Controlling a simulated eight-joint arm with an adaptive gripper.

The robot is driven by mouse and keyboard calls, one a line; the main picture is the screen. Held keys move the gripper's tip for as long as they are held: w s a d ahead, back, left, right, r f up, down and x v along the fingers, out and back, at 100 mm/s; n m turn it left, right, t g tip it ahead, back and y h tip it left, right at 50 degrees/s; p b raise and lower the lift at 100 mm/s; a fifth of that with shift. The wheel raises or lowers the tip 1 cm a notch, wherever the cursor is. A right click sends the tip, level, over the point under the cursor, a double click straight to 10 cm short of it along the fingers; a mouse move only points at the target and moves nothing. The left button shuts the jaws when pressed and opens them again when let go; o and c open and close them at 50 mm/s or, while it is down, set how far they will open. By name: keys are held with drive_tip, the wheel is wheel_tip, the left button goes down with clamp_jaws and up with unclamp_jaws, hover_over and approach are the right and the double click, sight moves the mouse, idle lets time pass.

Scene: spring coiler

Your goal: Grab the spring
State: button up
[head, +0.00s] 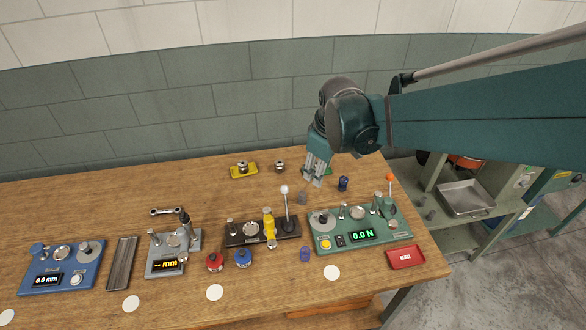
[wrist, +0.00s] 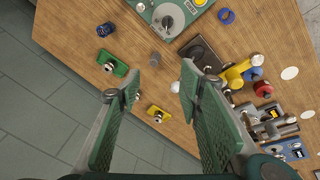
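A small grey coil, which looks like the spring (head: 302,198), stands on the wooden table behind the green device. It also shows in the wrist view (wrist: 155,59), beyond the gap between the fingertips and slightly left of its middle. My gripper (head: 313,181) is above the back right of the table, close to the spring in the head view. In the wrist view my gripper (wrist: 158,90) has its two green fingers wide apart with nothing between them. The spring is apart from the fingers.
The green device (head: 360,230) with a "0.0 N" display stands in front of the spring. A dark blue spool (head: 343,184) stands right of it. A green plate (wrist: 112,63) and yellow plate (wrist: 158,114) lie nearby. A lever with a white ball (head: 285,190) rises at the left.

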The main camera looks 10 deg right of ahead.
drive_tip(key=w+a+f+n+g, duration=0.1)
drive_tip(key=w+f+n, duration=0.2)
drive_tip(key=w+f, duration=0.35)
drive_tip(key=n+g+p, duration=0.2)
drive_tip(key=n, duration=0.2)
hover_over(302, 192)
drive_tip(key=f, duration=0.9)
drive_tip(key=shift+s+f, duration=0.1)
drive_tip(key=shift+s, duration=0.15)
drive_tip(key=shift+w+f, duration=0.2)
drive_tip(key=shift+f, duration=0.3)
drive_tip(key=shift+f, duration=1.3)
drive_tip(key=shift+f, duration=0.1)
drive_tip(key=shift+s+f, duration=0.1)
drive_tip(key=shift+f, duration=2.4)
